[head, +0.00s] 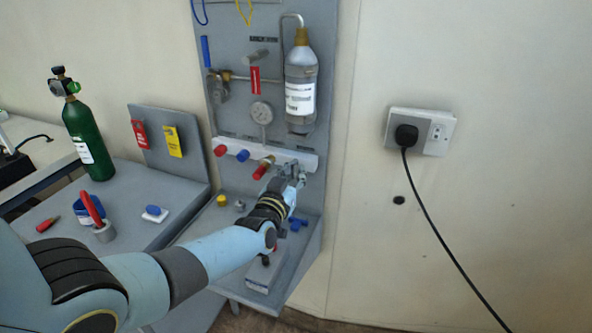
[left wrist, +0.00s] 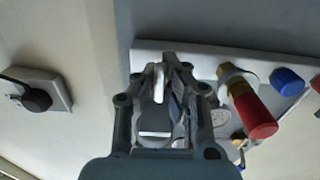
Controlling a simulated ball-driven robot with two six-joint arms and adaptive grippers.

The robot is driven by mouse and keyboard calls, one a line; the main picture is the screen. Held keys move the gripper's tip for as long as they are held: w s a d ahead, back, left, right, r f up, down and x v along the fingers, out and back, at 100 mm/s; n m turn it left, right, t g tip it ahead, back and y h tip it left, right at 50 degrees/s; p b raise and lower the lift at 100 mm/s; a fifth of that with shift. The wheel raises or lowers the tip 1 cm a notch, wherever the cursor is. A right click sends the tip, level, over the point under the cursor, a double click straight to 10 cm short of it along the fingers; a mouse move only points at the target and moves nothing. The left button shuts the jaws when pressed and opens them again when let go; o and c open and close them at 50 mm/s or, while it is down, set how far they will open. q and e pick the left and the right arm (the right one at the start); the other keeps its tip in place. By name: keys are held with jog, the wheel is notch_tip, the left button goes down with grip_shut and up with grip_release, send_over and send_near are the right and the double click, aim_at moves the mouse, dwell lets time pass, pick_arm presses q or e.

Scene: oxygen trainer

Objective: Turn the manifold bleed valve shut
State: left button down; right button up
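The white manifold bar (head: 240,150) runs across the lower part of the grey panel. It carries a red knob (head: 220,150), a blue knob (head: 243,155) and a red-handled brass valve (head: 263,168). In the left wrist view the red-handled valve (left wrist: 250,105) stands right of my fingers, apart from them. My left gripper (head: 291,174) is at the bar's right end. In the left wrist view a pale lever-like piece (left wrist: 159,82) shows between the fingers of my left gripper (left wrist: 166,85). Whether they clamp it is unclear; the bleed valve's body is largely hidden. My right gripper is out of view.
A clear bottle (head: 301,85) and a gauge (head: 261,112) hang above the bar. Small blue parts (head: 297,224) and a grey block (head: 265,272) lie on the shelf below. A green cylinder (head: 88,140) stands at left.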

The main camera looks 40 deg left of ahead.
pick_arm(q)
jog(key=shift+s+f+m, duration=0.1)
jog(key=shift+f+m, duration=0.05)
jog(key=shift+m, duration=0.25)
jog(key=c, duration=2)
grip_release()
jog(key=o, duration=0.6)
jog(key=v, duration=1.2)
